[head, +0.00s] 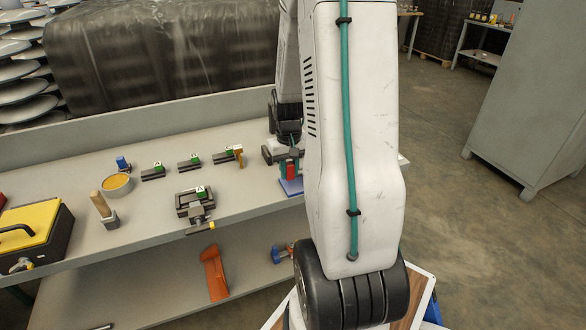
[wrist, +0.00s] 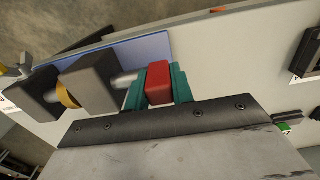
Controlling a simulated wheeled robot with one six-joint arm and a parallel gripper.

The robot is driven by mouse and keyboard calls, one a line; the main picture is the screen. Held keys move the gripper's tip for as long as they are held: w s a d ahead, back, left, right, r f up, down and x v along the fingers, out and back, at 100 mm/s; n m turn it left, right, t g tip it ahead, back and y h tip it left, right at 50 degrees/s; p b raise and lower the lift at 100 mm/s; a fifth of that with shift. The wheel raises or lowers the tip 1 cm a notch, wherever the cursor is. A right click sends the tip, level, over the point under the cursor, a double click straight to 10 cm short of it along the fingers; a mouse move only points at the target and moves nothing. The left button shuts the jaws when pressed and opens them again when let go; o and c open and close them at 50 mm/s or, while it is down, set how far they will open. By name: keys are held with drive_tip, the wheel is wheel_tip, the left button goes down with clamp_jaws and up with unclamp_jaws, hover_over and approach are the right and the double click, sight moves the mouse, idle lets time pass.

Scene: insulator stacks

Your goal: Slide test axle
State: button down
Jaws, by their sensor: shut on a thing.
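In the wrist view, my gripper (wrist: 158,78) has its teal fingers closed on a red block (wrist: 160,92) at the near end of a silver test axle (wrist: 126,79). The axle runs left into a dark block (wrist: 88,80). Beyond that block are a yellow-orange ring (wrist: 66,94) and a second dark block (wrist: 38,97). How far the axle passes through them is hidden. The blocks are over a blue base plate (wrist: 145,47). In the head view, the red block (head: 292,169) and blue plate (head: 291,187) show beside my arm, which partly hides the fixture.
The grey bench (head: 150,220) holds a vise (head: 195,203), several dark bars with green tags (head: 190,161), a yellow bowl (head: 117,183), a wooden-handled tool (head: 103,209) and a yellow-topped case (head: 30,232). An orange item (head: 214,274) is on the lower shelf.

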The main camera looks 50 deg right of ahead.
drive_tip(key=shift+a, duration=0.15)
drive_tip(key=c, duration=1.2)
unclamp_jaws()
drive_tip(key=shift+w+a, duration=0.15)
drive_tip(key=shift+r, duration=0.2)
wheel_tip(320, 180, up, 8)
drive_tip(key=shift+f, duration=0.25)
